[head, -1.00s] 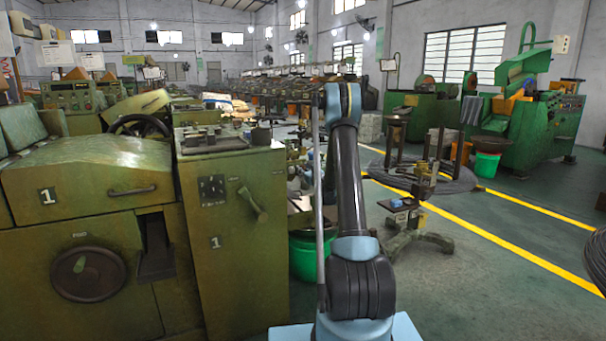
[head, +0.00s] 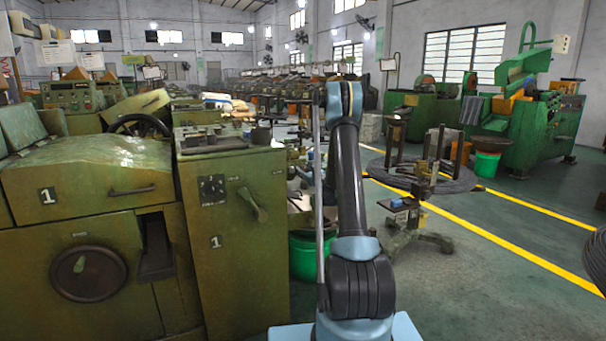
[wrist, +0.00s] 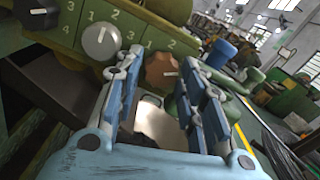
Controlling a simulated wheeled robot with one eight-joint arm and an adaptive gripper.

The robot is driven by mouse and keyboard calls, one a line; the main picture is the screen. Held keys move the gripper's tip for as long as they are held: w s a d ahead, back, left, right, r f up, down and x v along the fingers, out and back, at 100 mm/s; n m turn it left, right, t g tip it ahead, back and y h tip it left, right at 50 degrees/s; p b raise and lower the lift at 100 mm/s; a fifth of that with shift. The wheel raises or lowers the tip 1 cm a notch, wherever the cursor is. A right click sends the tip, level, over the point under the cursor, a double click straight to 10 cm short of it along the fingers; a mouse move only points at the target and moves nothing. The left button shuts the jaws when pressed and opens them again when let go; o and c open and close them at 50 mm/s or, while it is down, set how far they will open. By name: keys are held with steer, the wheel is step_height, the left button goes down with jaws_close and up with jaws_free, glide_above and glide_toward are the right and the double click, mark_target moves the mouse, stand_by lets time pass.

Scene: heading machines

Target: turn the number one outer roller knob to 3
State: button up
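In the wrist view, a row of pointer knobs sits on an olive panel with white numbers. A black knob (wrist: 42,14) is at the far left. A grey knob (wrist: 100,42) has its pale mark pointing up, between the 1 and 2. A brown knob (wrist: 160,70) has a short white mark on its right side, with 1 and 2 printed above it. My gripper (wrist: 165,72) is open. Its two blue fingers show on either side of the brown knob; contact is unclear. No label shows which knob is the number one outer roller. In the head view, my gripper is hidden.
In the head view, a green machine marked 1 (head: 95,190) stands at the left, with a dark dial plate (head: 212,190) and a lever on its cabinet. A green bucket (head: 302,255) and a small stand (head: 410,220) are beside my arm. Floor at the right is mostly clear.

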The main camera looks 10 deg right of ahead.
steer(key=v, duration=1)
steer(key=shift+s, duration=0.4)
steer(key=shift+d, duration=0.1)
steer(key=s+a+r+n+g, duration=0.3)
steer(key=s+a+r+n, duration=0.25)
steer(key=s+n, duration=0.3)
steer(key=s+a+r+n+g, duration=0.35)
steer(key=s+r+n, duration=0.3)
steer(key=s, duration=0.25)
steer(key=s+d+f+n+g+h, duration=0.25)
steer(key=s+n, duration=0.45)
steer(key=s, duration=0.7)
steer(key=s+d+f+n+g+h, duration=0.1)
steer(key=s+d+n+h, duration=0.2)
steer(key=s+n, duration=0.85)
steer(key=s+f+m+g, duration=0.2)
steer(key=s+f, duration=0.3)
steer(key=s, duration=0.4)
steer(key=s+f+m+g, duration=0.2)
steer(key=s+f, duration=0.3)
steer(key=s, duration=0.4)
steer(key=shift+a+f+g, duration=0.25)
steer(key=shift+g, duration=0.25)
